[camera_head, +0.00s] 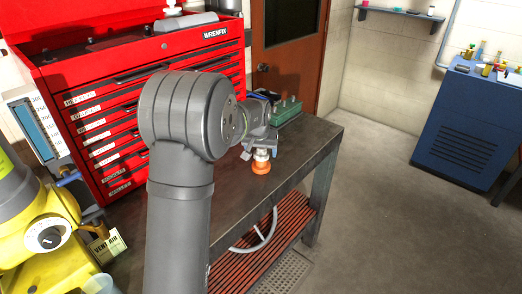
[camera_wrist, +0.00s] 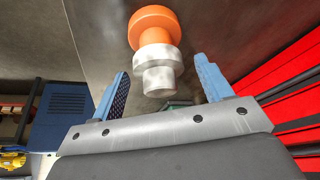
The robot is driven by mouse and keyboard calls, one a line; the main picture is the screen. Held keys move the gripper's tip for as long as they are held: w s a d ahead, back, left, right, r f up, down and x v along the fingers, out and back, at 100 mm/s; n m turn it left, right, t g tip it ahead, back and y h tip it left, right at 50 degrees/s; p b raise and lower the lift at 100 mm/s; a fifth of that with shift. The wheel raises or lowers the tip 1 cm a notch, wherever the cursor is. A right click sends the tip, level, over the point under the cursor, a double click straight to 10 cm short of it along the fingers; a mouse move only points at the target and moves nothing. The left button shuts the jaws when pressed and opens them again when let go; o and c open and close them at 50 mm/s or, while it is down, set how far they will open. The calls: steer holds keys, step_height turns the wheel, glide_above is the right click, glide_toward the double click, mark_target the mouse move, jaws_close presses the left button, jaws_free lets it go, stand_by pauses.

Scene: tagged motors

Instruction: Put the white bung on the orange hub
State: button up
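The orange hub (camera_head: 261,167) stands on the dark bench top, near its front edge. It also shows at the top of the wrist view (camera_wrist: 152,24). The white bung (camera_wrist: 155,65) is stepped, with a wide collar and a narrower end. Its collar touches the orange hub and is in line with it. In the head view the bung (camera_head: 261,155) shows just above the hub, partly hidden by my gripper. My gripper (camera_wrist: 162,88) is open, its blue fingers on either side of the bung's narrow end with a gap on both sides.
A green block-like box (camera_head: 287,109) stands behind my gripper on the bench (camera_head: 312,150). The red tool chest (camera_head: 120,110) runs along the back left. A yellow machine (camera_head: 35,215) is at the left. The bench right of the hub is clear.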

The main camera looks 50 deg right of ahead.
steer(key=shift+r, duration=0.15)
steer(key=v, duration=1.2)
steer(key=shift+d, duration=0.1)
steer(key=x, duration=1.2)
steer(key=shift+f, duration=0.2)
step_height(320, 180, up, 3)
steer(key=shift+f, duration=0.15)
steer(key=shift+r, duration=0.6)
